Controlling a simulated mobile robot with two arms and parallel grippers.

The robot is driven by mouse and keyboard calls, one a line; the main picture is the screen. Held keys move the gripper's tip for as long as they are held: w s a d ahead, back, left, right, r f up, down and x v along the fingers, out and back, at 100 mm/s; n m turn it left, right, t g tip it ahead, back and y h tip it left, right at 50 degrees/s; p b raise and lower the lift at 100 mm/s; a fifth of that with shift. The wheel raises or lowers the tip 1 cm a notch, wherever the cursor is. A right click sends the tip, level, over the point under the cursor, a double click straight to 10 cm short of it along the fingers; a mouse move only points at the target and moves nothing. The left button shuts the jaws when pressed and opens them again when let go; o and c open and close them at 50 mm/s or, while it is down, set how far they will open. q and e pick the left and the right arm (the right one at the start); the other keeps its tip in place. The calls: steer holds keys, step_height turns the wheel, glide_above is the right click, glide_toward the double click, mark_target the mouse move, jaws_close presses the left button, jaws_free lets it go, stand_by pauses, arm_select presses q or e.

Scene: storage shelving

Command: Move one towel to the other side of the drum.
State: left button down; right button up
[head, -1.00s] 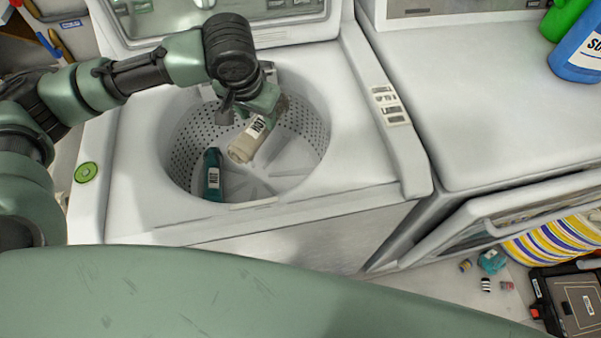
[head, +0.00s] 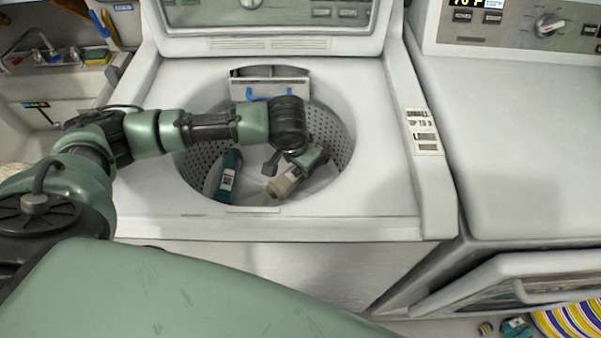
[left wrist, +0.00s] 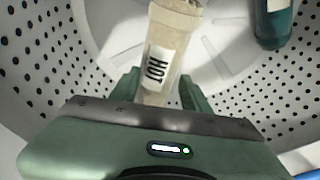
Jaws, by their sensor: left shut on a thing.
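A rolled beige towel (head: 284,184) with a white label is in the washer drum (head: 196,158), toward the front right. My left gripper (head: 300,172) is inside the drum and shut on it; the arm hides part of the drum. In the left wrist view the beige towel (left wrist: 172,38), labelled HOT, sits between the fingers (left wrist: 160,88) and extends beyond them. A rolled teal towel (head: 228,176) with a white label lies apart at the drum's left; it also shows at the upper right of the left wrist view (left wrist: 272,25). I cannot tell whether the beige towel touches the drum floor. My right gripper is out of view.
The round drum opening surrounds my left gripper closely. An open dispenser drawer (head: 270,84) with blue parts stands at the back of the opening. A second white machine (head: 525,150) is at right, its door (head: 530,282) open below. A sink (head: 45,90) is at far left.

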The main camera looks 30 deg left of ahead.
mark_target(298, 172)
arm_select(q)
steer(key=shift+f, duration=0.4)
step_height(298, 172, down, 2)
steer(key=shift+f, duration=0.45)
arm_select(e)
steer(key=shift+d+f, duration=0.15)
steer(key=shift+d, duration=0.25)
arm_select(q)
steer(key=shift+f, duration=0.1)
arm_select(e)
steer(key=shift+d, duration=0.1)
arm_select(q)
steer(key=shift+f, duration=0.45)
steer(key=c, duration=0.7)
jaws_free()
